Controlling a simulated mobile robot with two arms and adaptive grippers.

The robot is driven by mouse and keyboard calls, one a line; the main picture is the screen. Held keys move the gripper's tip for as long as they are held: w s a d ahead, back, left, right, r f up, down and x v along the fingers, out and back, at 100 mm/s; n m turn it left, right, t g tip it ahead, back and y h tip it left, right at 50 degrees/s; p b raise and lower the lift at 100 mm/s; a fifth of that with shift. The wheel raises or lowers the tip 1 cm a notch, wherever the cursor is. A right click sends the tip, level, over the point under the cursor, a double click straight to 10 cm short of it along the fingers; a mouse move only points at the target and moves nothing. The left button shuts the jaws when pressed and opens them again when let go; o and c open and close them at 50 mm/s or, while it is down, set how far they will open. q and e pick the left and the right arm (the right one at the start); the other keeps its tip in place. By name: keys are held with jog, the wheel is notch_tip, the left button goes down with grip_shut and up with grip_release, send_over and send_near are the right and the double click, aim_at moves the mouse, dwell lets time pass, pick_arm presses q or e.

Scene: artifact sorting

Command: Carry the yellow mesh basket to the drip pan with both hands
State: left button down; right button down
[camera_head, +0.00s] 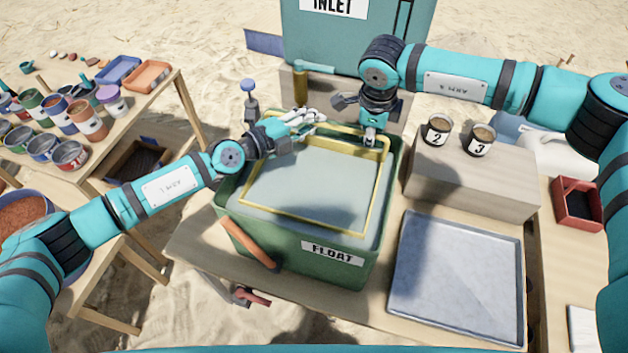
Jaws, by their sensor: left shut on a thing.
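The yellow mesh basket (312,218) is in the green tank labelled FLOAT (300,259). Its yellow rim shows around the greyish surface inside the tank, and part of its back edge is hidden by my grippers. My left gripper (312,118) is at the back edge of the basket, shut on its yellow rim. My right gripper (370,138) points down at the basket's back right corner. Its fingers are too small to tell whether they are open or shut. The drip pan (457,340), a flat grey tray, lies empty on the table right of the tank.
A wooden block (470,180) behind the pan bears two cups, marked 2 (437,137) and 3 (478,148). A teal INLET tank (345,35) stands at the back. A red box (577,212) is at right. A left table (165,105) holds several paint cans and trays.

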notch_tip(320, 180, up, 3)
jog(key=shift+f+p, duration=0.1)
jog(key=shift+p, duration=0.65)
jog(key=shift+w+f, duration=0.1)
jog(key=shift+w, duration=0.05)
dwell(1.3)
